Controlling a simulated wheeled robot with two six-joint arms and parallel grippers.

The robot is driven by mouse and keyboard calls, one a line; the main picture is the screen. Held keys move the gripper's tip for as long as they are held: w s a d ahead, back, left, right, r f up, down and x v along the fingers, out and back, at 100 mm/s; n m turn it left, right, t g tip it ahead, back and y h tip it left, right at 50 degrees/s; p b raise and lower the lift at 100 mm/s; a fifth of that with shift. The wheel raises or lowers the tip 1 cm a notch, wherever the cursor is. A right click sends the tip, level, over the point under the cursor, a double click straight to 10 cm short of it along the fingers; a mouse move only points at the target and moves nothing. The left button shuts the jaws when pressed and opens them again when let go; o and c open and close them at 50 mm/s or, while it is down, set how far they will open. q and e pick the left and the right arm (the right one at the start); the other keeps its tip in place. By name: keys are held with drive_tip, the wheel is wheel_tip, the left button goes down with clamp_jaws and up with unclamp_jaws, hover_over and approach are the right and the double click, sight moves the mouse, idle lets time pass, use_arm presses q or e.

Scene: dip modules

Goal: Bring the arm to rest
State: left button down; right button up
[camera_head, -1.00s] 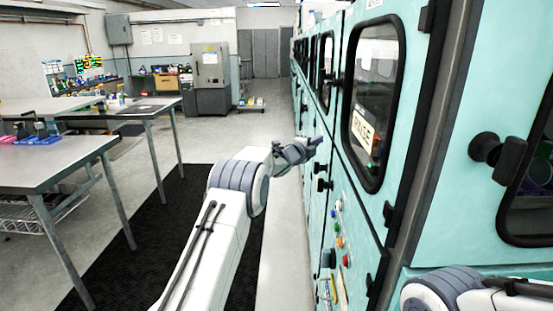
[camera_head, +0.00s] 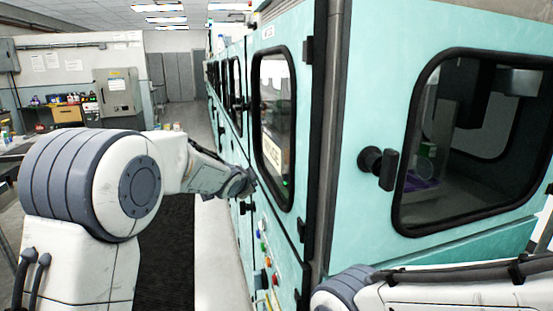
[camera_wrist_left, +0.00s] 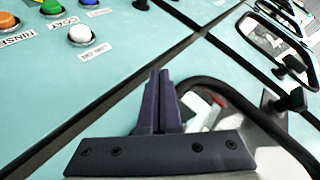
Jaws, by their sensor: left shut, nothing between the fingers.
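My left arm reaches in from the left, with its large elbow joint close to the camera. My left gripper (camera_head: 247,182) is beside the front of the teal cabinet (camera_head: 337,238), near the lower edge of a windowed door. In the left wrist view the dark fingers of the gripper (camera_wrist_left: 161,78) are together with nothing between them. They point over the teal panel; I cannot tell whether they touch it. Part of my right arm shows at the lower right; its gripper is out of the picture.
Coloured buttons (camera_head: 264,250) sit on the panel below the gripper; a white button (camera_wrist_left: 81,35) shows in the wrist view. A black door handle (camera_head: 380,165) sticks out on the right. A dark floor mat (camera_head: 166,255) and open aisle lie left of the cabinet.

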use_arm(q)
drive_tip(key=s+d+f+n+g+p, duration=0.1)
drive_tip(key=s+d+f+n+g, duration=0.15)
drive_tip(key=s, duration=0.85)
drive_tip(key=s+d+f+n+g, duration=0.1)
drive_tip(key=s+d+f+g, duration=0.2)
drive_tip(key=s, duration=0.8)
drive_tip(key=s+a+f+n+g+y+p, duration=0.1)
drive_tip(key=s+g, duration=0.5)
drive_tip(key=s, duration=2)
wheel_tip(320, 180, down, 2)
drive_tip(key=shift+a+f+n+g+p, duration=0.15)
drive_tip(key=shift+a+n+g+p, duration=0.2)
drive_tip(key=shift+n, duration=0.1)
use_arm(e)
wheel_tip(320, 180, up, 3)
